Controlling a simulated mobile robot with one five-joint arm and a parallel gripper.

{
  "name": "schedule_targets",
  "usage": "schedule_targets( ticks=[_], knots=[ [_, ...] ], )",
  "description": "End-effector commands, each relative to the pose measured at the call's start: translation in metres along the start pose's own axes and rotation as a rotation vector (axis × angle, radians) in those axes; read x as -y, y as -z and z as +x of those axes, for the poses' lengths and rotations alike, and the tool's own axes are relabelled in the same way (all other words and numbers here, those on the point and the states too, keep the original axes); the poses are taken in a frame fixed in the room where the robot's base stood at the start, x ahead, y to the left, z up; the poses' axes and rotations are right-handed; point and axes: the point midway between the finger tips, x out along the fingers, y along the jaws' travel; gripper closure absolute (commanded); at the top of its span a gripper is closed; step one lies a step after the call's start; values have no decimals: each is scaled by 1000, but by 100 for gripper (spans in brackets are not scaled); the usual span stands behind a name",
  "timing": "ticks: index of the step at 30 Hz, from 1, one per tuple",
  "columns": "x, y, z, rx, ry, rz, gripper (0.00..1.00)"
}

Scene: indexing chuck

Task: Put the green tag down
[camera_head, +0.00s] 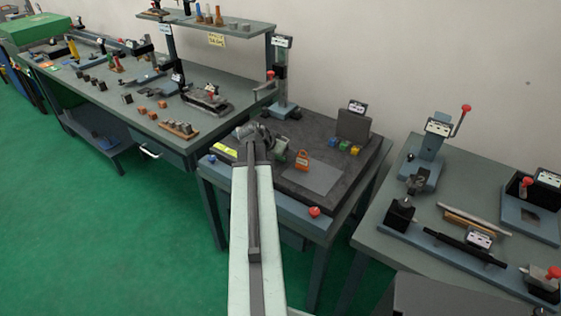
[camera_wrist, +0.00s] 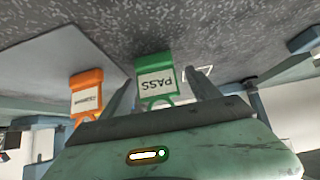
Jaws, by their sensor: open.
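The green tag (camera_wrist: 155,80), marked PASS, is between my gripper's two fingers in the wrist view. Its wide end meets the dark speckled top and its loop points towards my palm. A gap shows between the tag and each finger. My gripper (camera_wrist: 159,76) is open around it. In the head view my gripper (camera_head: 266,143) is low over the dark bench top, and the green tag cannot be made out clearly there. An orange tag (camera_wrist: 86,95) stands beside it, outside the fingers; it also shows in the head view (camera_head: 303,160).
A grey plate (camera_head: 318,178) lies on the dark bench top (camera_head: 348,195) by the orange tag. Small coloured blocks (camera_head: 345,147) sit by an upright panel (camera_head: 353,125). A post fixture (camera_head: 281,80) stands behind my gripper. A red knob (camera_head: 314,211) is at the front edge.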

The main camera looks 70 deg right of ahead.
Motion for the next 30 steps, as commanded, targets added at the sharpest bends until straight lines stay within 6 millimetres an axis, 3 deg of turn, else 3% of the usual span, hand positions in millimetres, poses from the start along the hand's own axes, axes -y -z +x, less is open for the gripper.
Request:
schedule_targets(
  ticks=[1,8,14,17,25,30],
  knots=[
    [1,-3,11,0,0,0,29],
    [0,0,9,-1,0,-1,32],
    [-1,0,9,0,0,0,88],
    [-1,0,9,0,0,0,100],
    [-1,6,4,-1,-1,0,100],
    [-1,24,-15,0,-1,0,100]
  ],
)
